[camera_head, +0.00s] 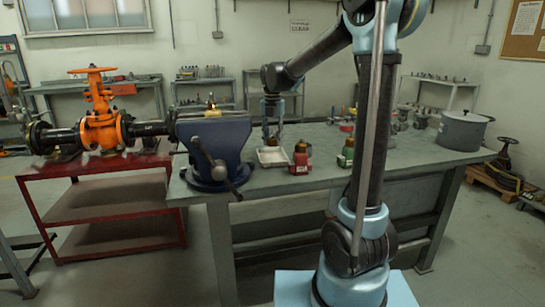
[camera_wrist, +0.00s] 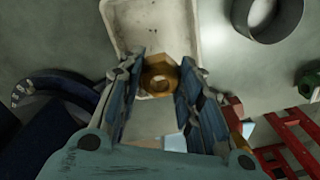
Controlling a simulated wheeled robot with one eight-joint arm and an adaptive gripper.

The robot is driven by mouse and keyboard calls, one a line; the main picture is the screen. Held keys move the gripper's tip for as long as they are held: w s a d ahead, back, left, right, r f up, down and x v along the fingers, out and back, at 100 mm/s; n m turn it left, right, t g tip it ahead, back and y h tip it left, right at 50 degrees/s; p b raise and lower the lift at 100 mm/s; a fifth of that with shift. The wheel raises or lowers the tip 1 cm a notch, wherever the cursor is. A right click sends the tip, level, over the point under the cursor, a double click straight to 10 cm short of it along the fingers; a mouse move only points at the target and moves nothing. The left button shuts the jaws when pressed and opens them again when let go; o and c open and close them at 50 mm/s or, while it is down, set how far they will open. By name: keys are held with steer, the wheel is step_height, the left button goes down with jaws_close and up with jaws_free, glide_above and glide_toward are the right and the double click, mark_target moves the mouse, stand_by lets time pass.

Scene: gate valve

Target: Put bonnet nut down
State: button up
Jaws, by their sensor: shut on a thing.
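The bonnet nut (camera_wrist: 158,63) is a brass-coloured hexagonal nut with a round hole, seen from above in the wrist view. My gripper (camera_wrist: 157,78) has its two fingers on either side of the nut and is shut on it. A white shallow tray (camera_wrist: 124,20) lies below, and the nut overlaps its near part in this view. In the head view my gripper (camera_head: 272,139) points down over the tray (camera_head: 262,158) on the workbench. The nut is too small there to make out clearly. The gap between nut and tray cannot be judged exactly.
A blue vise (camera_head: 215,150) stands left of the tray. A dark ring (camera_wrist: 268,20) lies beside the tray. A grey pot (camera_head: 463,130) is at the bench's right end. An orange valve (camera_head: 103,130) sits on a red table.

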mark_target(272, 160)
steer(key=shift+a+f, duration=0.15)
steer(key=shift+f, duration=3.05)
steer(key=o, duration=0.8)
steer(key=shift+f, duration=0.1)
steer(key=shift+o, duration=0.2)
step_height(272, 160, up, 12)
steer(key=shift+s, duration=0.15)
